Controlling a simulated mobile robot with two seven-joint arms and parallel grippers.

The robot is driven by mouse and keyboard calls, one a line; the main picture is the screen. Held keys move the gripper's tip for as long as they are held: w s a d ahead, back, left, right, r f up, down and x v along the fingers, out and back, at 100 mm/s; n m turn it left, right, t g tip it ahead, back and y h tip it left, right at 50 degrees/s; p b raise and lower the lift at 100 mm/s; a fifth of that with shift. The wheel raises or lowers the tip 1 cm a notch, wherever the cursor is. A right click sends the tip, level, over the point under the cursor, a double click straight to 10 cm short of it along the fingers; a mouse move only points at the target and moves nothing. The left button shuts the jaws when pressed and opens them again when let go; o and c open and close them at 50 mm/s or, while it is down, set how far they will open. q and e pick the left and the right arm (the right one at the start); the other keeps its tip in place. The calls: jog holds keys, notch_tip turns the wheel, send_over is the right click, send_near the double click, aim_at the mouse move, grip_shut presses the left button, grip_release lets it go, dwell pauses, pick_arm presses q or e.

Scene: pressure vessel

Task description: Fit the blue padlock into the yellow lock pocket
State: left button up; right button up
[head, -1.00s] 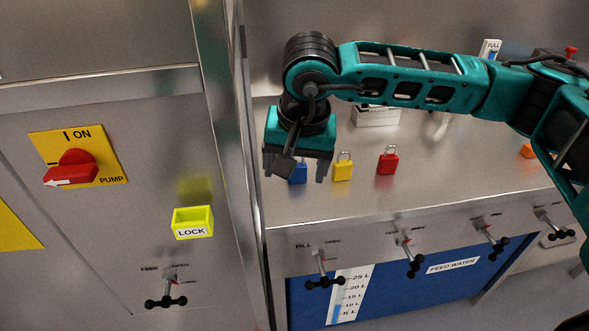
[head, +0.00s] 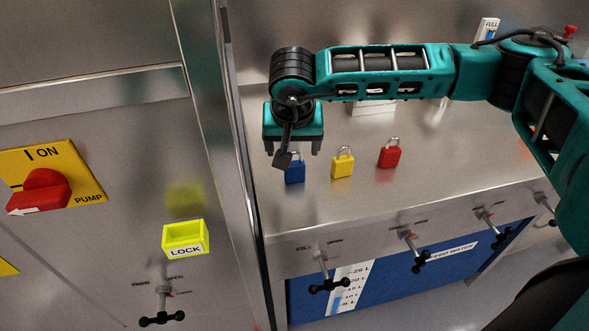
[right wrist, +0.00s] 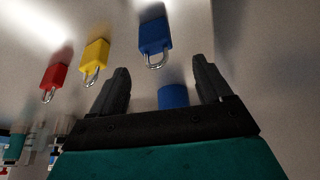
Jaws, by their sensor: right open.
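The blue padlock (head: 295,172) stands on the steel counter, partly covered at its top by a dark part of my right wrist. My right gripper (head: 294,148) is open and empty, above and slightly behind the padlock in the picture. In the right wrist view the blue padlock (right wrist: 154,36) shows beyond the open fingers (right wrist: 164,86), its shackle toward them and apart from them. A second blue patch (right wrist: 173,97) lies between the fingers; I cannot tell what it is. The yellow lock pocket (head: 186,238), labelled LOCK, is on the left panel. My left gripper is not in view.
A yellow padlock (head: 342,162) and a red padlock (head: 389,154) stand to the right of the blue one. A steel post (head: 232,170) stands between counter and pocket. Valve handles (head: 328,285) project along the counter front. A red pump switch (head: 40,190) is left of the pocket.

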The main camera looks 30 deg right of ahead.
aim_at(295, 153)
jog(key=x, duration=0.5)
jog(key=shift+s+d, duration=0.15)
jog(key=shift+c, duration=0.3)
jog(key=c, duration=1.1)
